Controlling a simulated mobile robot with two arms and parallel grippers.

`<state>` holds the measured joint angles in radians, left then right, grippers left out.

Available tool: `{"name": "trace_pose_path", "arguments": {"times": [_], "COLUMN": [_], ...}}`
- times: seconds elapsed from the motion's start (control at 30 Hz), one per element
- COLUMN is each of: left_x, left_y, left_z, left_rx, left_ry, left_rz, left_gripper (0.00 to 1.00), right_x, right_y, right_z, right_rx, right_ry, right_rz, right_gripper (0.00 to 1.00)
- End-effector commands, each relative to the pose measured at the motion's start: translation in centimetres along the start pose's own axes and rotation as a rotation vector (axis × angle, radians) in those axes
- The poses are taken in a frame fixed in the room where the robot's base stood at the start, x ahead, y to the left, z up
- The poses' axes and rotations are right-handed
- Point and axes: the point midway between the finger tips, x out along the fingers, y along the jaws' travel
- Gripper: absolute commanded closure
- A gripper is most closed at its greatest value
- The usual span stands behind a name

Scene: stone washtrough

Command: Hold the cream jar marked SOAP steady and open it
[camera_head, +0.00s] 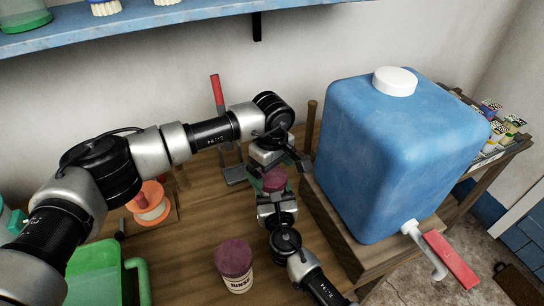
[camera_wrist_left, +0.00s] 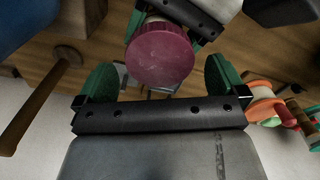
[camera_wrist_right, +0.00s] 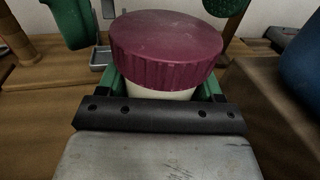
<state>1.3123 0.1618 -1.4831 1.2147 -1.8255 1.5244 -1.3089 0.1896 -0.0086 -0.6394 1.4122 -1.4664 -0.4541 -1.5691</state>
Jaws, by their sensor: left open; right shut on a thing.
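A cream jar with a maroon ribbed lid (camera_wrist_right: 167,50) stands upright in my right gripper (camera_wrist_right: 162,90). Its green fingers are shut on the cream body (camera_wrist_right: 160,94) below the lid. The jar's label is hidden. In the head view the lid (camera_head: 274,180) shows just below my left gripper (camera_head: 272,166). My left gripper is open, with green fingers (camera_wrist_left: 160,72) spread wide to either side of the lid (camera_wrist_left: 160,55). The fingers look apart from the lid. The lid sits on the jar.
A second maroon-lidded jar marked RINSE (camera_head: 236,272) stands at the front of the wooden table. A big blue water container (camera_head: 395,160) with a tap stands close on the right. A red-handled tool (camera_head: 217,95), an orange spool (camera_head: 152,205) and a green tub (camera_head: 95,275) are left.

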Motion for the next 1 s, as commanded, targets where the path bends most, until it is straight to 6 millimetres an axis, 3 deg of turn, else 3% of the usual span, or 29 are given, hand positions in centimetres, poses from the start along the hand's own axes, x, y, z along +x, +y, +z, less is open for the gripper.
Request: {"name": "trace_pose_path", "arguments": {"times": [0.2,0.53,0.83,1.0], "left_x": [2.1,2.4,2.4,2.4], "left_y": [0.0,0.0,0.0,0.0], "left_z": [0.0,0.0,0.0,0.0], "left_rx": [0.0,0.0,-0.001,-0.073], "left_ry": [0.0,0.0,0.0,0.0], "left_rz": [-0.001,0.0,0.0,0.0], "left_gripper": [0.0,0.02,0.47,0.49], "right_x": [0.0,0.0,0.0,0.0], "right_y": [0.0,0.0,0.0,0.0], "right_z": [-0.1,-0.1,-0.1,-0.1], "right_rx": [-0.001,-0.001,0.0,-0.001], "right_ry": [0.001,0.001,0.001,0.001], "right_rz": [0.0,0.0,0.0,0.0], "right_gripper": [1.0,1.0,1.0,1.0]}}
